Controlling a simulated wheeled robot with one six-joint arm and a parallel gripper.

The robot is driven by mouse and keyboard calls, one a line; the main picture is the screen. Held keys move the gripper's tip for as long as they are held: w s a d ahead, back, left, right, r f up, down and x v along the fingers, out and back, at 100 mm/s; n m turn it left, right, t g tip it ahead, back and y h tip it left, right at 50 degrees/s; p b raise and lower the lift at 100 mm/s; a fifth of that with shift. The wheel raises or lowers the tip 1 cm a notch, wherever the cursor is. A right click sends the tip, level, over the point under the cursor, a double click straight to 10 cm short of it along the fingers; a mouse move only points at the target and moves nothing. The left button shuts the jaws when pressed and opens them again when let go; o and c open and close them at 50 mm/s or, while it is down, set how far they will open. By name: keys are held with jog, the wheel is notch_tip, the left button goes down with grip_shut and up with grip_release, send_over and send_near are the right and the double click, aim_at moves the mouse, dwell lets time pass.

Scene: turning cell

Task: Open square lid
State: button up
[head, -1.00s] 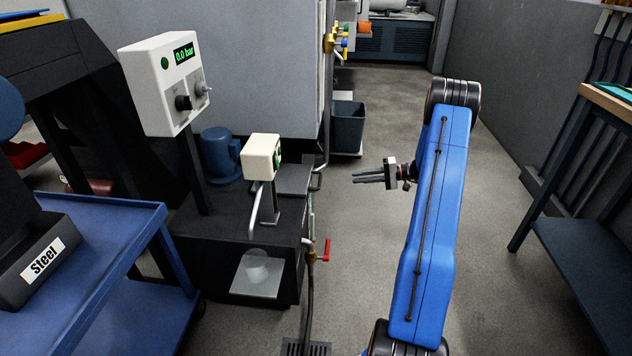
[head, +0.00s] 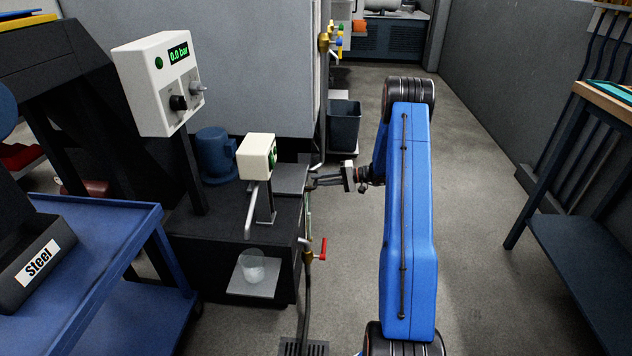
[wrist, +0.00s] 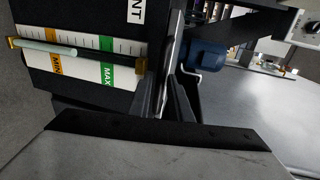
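The square lid (head: 291,179) is a flat grey plate lying on top of the dark tank (head: 275,215), behind the small white display post. It looks closed and level. My gripper (head: 314,182) is just right of the lid's right edge, its fingers pointing left at it. In the wrist view, which is turned on its side, the lid's thin edge (wrist: 173,50) lies ahead, in line with the gap between the two dark fingers of my gripper (wrist: 168,90). The fingers are apart. I cannot tell whether they touch the lid.
A white display post (head: 258,158) and a blue pump (head: 215,155) stand on the tank. A level gauge (wrist: 70,60) is on its side. A red-handled valve (head: 322,249) and pipes run below my gripper. A glass (head: 252,265) sits on a low shelf.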

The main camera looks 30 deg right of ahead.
jog(key=shift+x, duration=0.85)
grip_shut()
jog(key=shift+r, duration=0.1)
